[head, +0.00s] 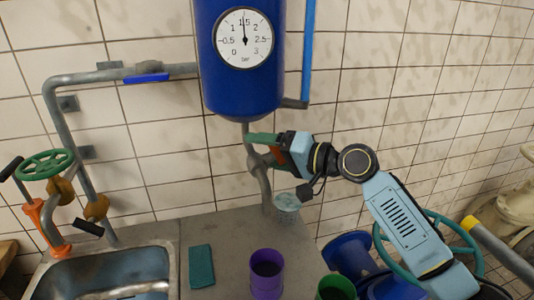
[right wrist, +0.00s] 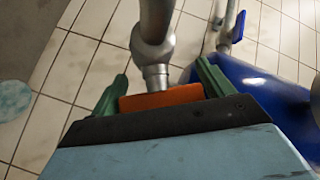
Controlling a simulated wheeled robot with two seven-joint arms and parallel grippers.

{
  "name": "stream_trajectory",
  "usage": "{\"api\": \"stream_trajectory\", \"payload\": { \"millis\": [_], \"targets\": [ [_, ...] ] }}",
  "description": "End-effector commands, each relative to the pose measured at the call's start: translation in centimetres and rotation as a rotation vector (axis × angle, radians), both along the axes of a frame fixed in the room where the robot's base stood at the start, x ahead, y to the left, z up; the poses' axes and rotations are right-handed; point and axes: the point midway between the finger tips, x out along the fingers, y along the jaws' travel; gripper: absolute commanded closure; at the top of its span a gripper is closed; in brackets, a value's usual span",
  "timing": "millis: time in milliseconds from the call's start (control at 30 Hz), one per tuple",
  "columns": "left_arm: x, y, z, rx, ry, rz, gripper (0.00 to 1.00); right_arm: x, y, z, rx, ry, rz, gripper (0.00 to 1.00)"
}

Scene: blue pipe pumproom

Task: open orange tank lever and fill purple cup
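The blue tank (head: 240,60) hangs on the wall with a grey outlet pipe (head: 257,170) below it. The orange lever (right wrist: 160,98) sits at this pipe, between the green fingers of my right gripper (right wrist: 160,85) in the right wrist view. The fingers are wide apart, one at each end of the orange part; I cannot make out firm contact. In the head view my right gripper (head: 262,146) is at the pipe and partly hides the lever. The purple cup (head: 266,282) stands upright on the counter at the front. My left gripper is not in view.
A pale teal round-topped object (head: 286,203) is below the outlet pipe. A green cup (head: 336,289) and a teal cloth (head: 201,266) are at the front. A sink (head: 60,275) with an orange-and-green valve (head: 46,165) is left. Blue drum-like parts (head: 350,258) are right.

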Motion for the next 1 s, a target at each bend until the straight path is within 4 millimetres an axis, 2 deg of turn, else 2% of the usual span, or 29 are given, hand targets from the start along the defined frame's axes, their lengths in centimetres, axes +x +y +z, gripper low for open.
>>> {"api": "stream_trajectory", "payload": {
  "millis": [367,467,800,1000],
  "targets": [
    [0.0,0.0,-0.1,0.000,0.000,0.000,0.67,-0.2,-0.6,0.0,-0.002,0.001,-0.001,0.18],
    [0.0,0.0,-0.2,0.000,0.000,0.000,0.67,-0.8,-1.8,0.1,-0.001,0.000,-0.002,0.18],
    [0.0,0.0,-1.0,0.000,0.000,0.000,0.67,-4.0,-8.5,1.1,-0.003,0.000,-0.001,0.18],
    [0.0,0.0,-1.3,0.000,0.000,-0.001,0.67,-5.2,-11.1,1.6,-0.002,0.001,-0.001,0.18]
  ]
}}
